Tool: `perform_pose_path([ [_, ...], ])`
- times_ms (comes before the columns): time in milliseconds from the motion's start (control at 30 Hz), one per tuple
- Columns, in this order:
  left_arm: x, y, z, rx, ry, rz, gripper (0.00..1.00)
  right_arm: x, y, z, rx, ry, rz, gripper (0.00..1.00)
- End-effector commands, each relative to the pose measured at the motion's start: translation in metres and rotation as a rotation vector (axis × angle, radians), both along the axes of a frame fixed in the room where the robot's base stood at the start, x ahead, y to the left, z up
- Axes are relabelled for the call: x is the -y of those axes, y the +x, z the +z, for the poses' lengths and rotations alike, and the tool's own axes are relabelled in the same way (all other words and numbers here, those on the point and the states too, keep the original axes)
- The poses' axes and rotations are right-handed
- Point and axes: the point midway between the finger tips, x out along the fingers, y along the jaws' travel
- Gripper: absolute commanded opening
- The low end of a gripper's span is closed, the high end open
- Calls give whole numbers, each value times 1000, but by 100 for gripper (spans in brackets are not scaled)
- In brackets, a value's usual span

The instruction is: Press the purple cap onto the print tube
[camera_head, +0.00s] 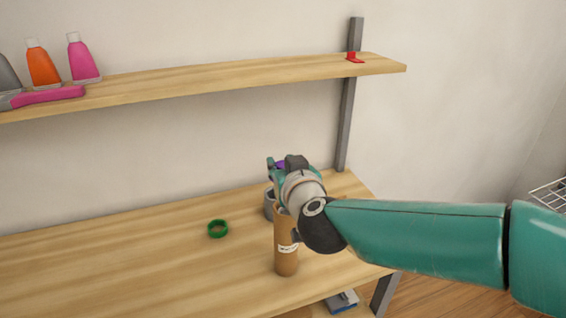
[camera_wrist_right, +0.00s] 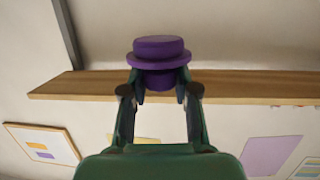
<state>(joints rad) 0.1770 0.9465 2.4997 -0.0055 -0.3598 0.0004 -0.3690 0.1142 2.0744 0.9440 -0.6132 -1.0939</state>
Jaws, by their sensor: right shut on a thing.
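The purple cap (camera_wrist_right: 158,52) shows large in the right wrist view, held between the fingertips of my right gripper (camera_wrist_right: 158,88). In the head view only a small purple patch of the cap (camera_head: 281,165) shows behind the gripper. My right gripper (camera_head: 278,168) is shut on the cap, above the table and near the top of the print tube. The print tube (camera_head: 287,262) is a brown upright cylinder with a white label, standing on the table. Its upper end is partly hidden by my right arm. My left gripper is not in view.
A green ring (camera_head: 218,229) lies on the wooden table (camera_head: 120,265) left of the tube. A grey round thing (camera_head: 269,204) stands behind the tube, partly hidden. The shelf (camera_head: 230,82) above holds bottles and a red item (camera_head: 354,58). The table's left part is clear.

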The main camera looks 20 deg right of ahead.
Motion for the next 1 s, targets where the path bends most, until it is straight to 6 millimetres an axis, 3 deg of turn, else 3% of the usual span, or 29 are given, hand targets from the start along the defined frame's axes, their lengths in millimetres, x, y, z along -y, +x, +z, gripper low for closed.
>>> perform_pose_path([
  [333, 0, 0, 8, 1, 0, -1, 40, 7, -5, 3, -3, -1, -13, 11],
  [800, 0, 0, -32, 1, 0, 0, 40, 4, -4, -46, -3, -1, -7, 11],
  [1000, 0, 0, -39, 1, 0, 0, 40, 3, -4, -56, -3, -1, -5, 11],
])
